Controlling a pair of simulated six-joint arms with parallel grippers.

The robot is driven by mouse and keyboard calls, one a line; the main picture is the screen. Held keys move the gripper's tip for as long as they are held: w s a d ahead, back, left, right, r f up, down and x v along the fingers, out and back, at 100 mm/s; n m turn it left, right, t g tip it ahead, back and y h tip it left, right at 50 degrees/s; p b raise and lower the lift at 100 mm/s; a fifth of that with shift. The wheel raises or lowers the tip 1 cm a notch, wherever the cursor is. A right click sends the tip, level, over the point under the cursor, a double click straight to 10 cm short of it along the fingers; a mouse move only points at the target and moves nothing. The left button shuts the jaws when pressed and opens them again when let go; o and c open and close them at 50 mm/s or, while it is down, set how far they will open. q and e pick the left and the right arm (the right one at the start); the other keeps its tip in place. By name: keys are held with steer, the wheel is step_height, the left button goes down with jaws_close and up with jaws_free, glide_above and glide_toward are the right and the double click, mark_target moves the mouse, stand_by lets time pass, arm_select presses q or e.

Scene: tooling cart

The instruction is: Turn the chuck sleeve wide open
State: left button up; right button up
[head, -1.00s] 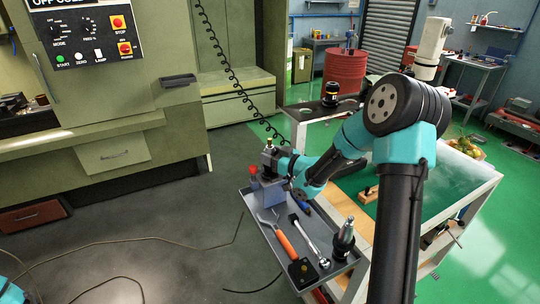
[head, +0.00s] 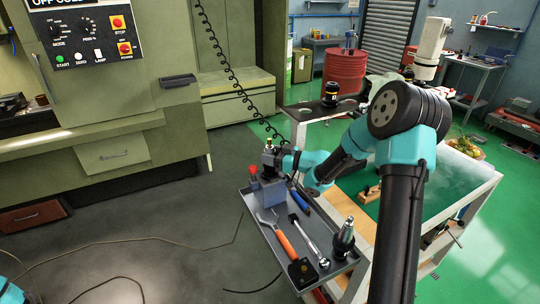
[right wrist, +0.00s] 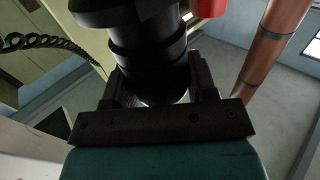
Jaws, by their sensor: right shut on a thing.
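The chuck stands upright on a blue-grey block (head: 271,191) at the far end of the grey tray, with a brass-coloured tip (head: 269,143) on top. My right gripper (head: 272,158) reaches it from the right. In the right wrist view the black chuck sleeve (right wrist: 150,65) sits between the two dark fingers of my right gripper (right wrist: 155,88), which is shut on it. The fingers hide part of the sleeve, so I cannot tell how far it is turned. My left gripper is out of the picture.
The grey tray (head: 326,277) also holds an orange-handled tool (head: 285,243), a ratchet (head: 309,239), a blue-handled tool (head: 300,204) and a tapered tool holder (head: 343,238). A small red-topped part (head: 253,171) is close to the block. A coiled black cable (head: 231,75) hangs behind.

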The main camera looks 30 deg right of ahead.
steer(key=o, duration=0.9)
steer(key=shift+o, duration=0.2)
steer(key=shift+d, duration=0.1)
steer(key=v, duration=1.7)
steer(key=shift+s, duration=0.2)
steer(key=shift+r, duration=0.15)
